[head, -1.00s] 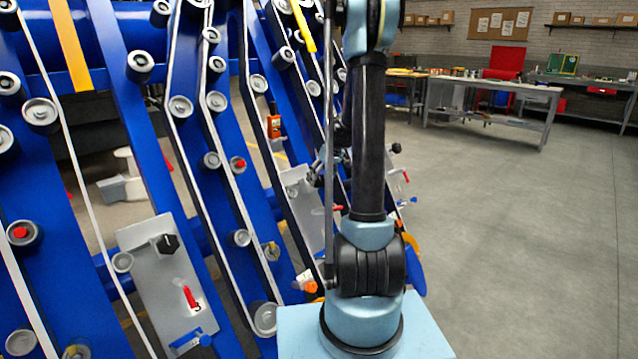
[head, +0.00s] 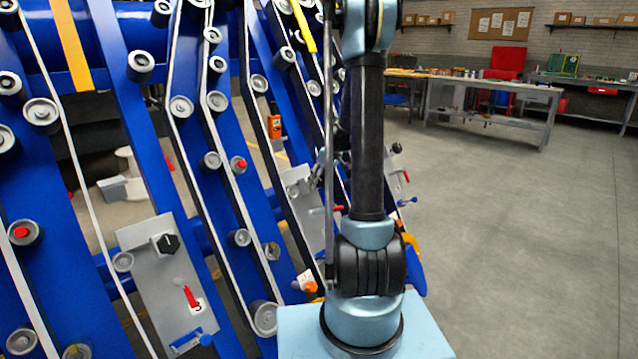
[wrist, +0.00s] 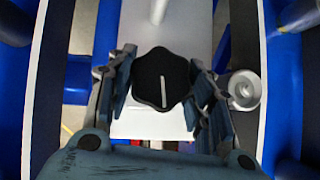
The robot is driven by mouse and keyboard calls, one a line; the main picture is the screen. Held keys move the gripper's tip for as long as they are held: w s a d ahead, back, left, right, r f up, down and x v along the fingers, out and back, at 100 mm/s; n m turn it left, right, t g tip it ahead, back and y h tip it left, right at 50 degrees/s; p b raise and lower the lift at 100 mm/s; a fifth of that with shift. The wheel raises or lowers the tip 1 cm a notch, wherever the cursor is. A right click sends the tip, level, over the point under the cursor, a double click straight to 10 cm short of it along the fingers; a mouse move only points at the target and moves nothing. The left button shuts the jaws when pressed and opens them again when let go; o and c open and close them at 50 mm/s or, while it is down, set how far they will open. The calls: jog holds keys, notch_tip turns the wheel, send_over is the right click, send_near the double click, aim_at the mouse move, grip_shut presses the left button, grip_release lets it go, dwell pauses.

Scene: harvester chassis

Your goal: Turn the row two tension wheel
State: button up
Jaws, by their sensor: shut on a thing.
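The tension wheel (wrist: 150,78) is a black lobed knob with a white line on its face in the wrist view. The line stands nearly upright, its lower end slightly right. My gripper (wrist: 162,68) has a finger on each side of the knob and is shut on it. The knob sits on a pale grey panel (wrist: 170,22). In the head view my gripper (head: 318,172) is small, at the middle grey panel (head: 296,183), partly hidden behind my arm. The knob it holds cannot be made out there.
A nearer grey panel marked 3 (head: 150,285) carries another black knob (head: 168,244) and a red lever (head: 190,296). Blue beams with rollers and pale belts surround the panels. A grey roller (wrist: 243,90) lies close right of my gripper. Open floor (head: 520,240) lies right.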

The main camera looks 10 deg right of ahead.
jog(key=o, duration=1.1)
jog(key=shift+c, duration=0.2)
jog(key=v, duration=1.1)
jog(key=shift+r, duration=0.4)
jog(key=shift+s+a, duration=0.1)
jog(key=shift+s, duration=0.1)
